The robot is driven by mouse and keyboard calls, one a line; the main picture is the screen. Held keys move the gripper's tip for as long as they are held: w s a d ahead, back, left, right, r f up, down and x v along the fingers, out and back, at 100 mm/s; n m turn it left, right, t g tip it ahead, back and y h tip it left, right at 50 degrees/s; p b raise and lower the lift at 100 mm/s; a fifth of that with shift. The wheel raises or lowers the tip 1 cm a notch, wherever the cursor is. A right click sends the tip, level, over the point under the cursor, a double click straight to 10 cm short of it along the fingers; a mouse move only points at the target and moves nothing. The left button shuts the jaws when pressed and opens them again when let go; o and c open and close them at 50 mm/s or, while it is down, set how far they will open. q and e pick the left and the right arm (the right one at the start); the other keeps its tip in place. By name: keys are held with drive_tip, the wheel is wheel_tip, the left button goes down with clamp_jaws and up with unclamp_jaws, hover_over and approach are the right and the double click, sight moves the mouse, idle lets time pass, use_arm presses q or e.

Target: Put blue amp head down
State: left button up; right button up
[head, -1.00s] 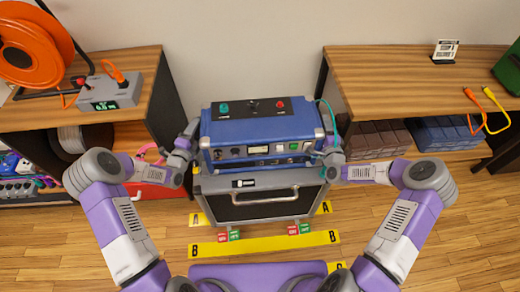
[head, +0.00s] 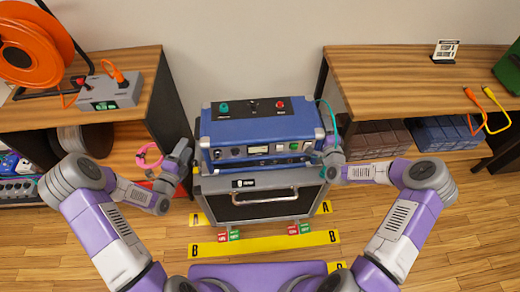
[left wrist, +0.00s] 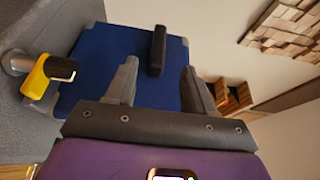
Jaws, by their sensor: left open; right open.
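The blue amp head (head: 262,133) sits upright on top of the grey speaker cabinet (head: 262,205) in the head view. My left gripper (head: 186,152) is open and just left of the amp head, apart from it. In the left wrist view, the open fingers (left wrist: 158,85) face the amp head's blue side (left wrist: 120,70) with its dark handle between them. My right gripper (head: 328,140) is open at the amp head's right side, close to it; whether it touches cannot be told.
Wooden shelf units stand left (head: 150,75) and right (head: 400,75), close beside the cabinet. An orange cable reel (head: 35,45) and a grey box (head: 110,92) stand on the left one. Yellow floor strips marked A and B (head: 265,244) lie around the cabinet.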

drive_tip(key=shift+s, duration=0.1)
drive_tip(key=s, duration=1.1)
drive_tip(key=shift+s+d, duration=0.35)
drive_tip(key=shift+s, duration=0.05)
use_arm(q)
drive_tip(key=v, duration=0.2)
drive_tip(key=shift+s+a, duration=0.1)
drive_tip(key=shift+s, duration=0.15)
